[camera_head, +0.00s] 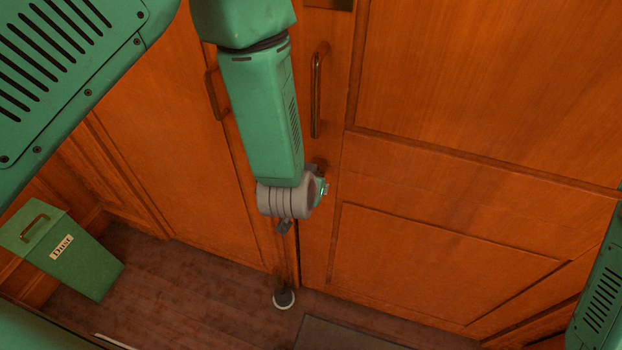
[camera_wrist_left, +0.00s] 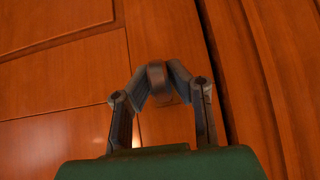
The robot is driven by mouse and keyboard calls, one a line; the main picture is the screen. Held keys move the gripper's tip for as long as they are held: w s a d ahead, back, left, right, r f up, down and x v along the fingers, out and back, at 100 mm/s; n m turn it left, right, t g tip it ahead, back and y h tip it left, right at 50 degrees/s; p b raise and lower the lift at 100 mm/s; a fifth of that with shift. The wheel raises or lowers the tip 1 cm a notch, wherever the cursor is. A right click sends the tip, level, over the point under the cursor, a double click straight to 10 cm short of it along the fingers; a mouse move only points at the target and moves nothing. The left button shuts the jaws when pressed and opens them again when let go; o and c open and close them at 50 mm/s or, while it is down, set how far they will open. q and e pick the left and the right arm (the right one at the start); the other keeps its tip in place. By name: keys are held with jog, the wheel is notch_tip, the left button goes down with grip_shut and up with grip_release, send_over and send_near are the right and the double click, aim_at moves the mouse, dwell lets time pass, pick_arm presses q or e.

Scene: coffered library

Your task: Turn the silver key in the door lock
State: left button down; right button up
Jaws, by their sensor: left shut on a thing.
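My left arm comes down in front of the wooden double door (camera_head: 440,190). My left gripper (camera_wrist_left: 157,84) is shut on a small rounded piece at the door, which I take to be the silver key (camera_wrist_left: 156,76). It looks dull grey-brown here. A small plate behind it, likely the lock (camera_wrist_left: 169,98), is mostly covered by the fingers. In the head view my left wrist hides the key and most of the gripper. How far the key is turned cannot be told. My right gripper is not in view.
Two brass pull handles (camera_head: 316,95) are on the door leaves above my left wrist. A green bin labelled Dust (camera_head: 75,250) stands on the floor at the left. A small round doorstop (camera_head: 284,298) and a dark mat (camera_head: 340,335) lie at the door's foot.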

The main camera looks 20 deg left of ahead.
pick_arm(q)
jog(key=shift+d+f, duration=0.1)
dwell(0.3)
jog(key=c, duration=1.5)
grip_release()
jog(key=shift+o, duration=0.2)
jog(key=v, duration=1.2)
jog(key=s+a+f+g+b, duration=0.2)
jog(key=s+a+f+g, duration=0.2)
jog(key=s+a+f, duration=0.3)
jog(key=s+a+f+g+b, duration=0.3)
jog(key=s+a+f, duration=0.4)
jog(key=s+f, duration=0.6)
notch_tip(320, 180, down, 3)
jog(key=shift+a+f+g+b, duration=0.1)
jog(key=shift+a+g+b, duration=0.2)
jog(key=shift+g, duration=0.3)
